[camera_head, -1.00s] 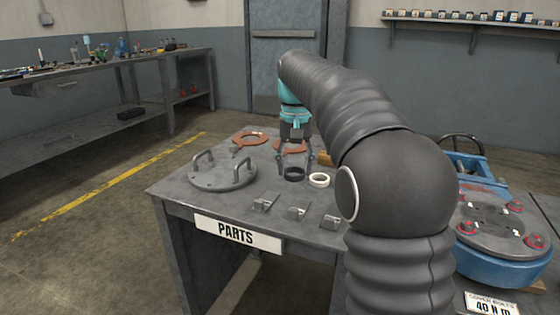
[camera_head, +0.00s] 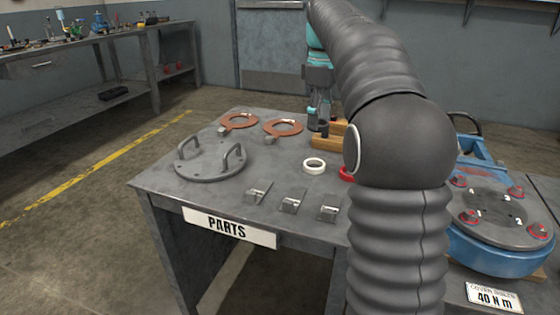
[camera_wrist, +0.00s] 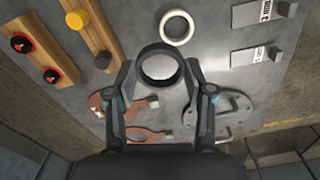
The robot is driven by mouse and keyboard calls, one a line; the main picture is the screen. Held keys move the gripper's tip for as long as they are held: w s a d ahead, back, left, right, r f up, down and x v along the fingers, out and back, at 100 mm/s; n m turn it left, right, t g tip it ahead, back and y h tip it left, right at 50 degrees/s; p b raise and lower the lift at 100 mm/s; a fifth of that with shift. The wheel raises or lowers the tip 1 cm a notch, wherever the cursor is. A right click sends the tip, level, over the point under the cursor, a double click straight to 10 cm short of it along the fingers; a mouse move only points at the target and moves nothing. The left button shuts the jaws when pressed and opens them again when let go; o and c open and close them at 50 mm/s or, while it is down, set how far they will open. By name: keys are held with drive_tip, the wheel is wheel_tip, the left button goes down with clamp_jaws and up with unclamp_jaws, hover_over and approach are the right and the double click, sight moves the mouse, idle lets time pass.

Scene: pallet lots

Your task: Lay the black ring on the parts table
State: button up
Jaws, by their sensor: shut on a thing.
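The black ring (camera_wrist: 160,49) is held between the fingertips of my gripper (camera_wrist: 160,68) in the wrist view. It looks larger than the white ring (camera_wrist: 177,14) lying on the table beyond it, so it appears raised above the top. In the head view my gripper (camera_head: 319,118) hangs over the far right part of the grey parts table (camera_head: 205,193), partly behind my arm. The black ring cannot be made out clearly there.
A round cover with two handles (camera_head: 210,164) and two copper-coloured rings (camera_head: 239,121) lie on the table. Several metal clips (camera_head: 293,201) line the front edge. Wooden racks (camera_wrist: 45,45) stand at the far right. Bare tabletop lies between the cover and white ring.

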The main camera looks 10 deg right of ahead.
drive_tip(key=n, duration=0.1)
drive_tip(key=d+r, duration=0.1)
drive_tip(key=d+n, duration=0.1)
drive_tip(key=shift+s+d+r+n, duration=0.1)
drive_tip(key=shift+s+r+n, duration=0.1)
drive_tip(key=shift+s+n, duration=0.1)
drive_tip(key=b, duration=0.2)
hover_over(280, 162)
wheel_tip(280, 162, down, 7)
drive_tip(key=shift+f+b, duration=0.6)
drive_tip(key=shift+f, duration=1.35)
drive_tip(key=shift+f, duration=0.15)
drive_tip(key=o, duration=1.2)
drive_tip(key=shift+c, duration=0.2)
wheel_tip(280, 162, up, 12)
drive_tip(key=p, duration=0.4)
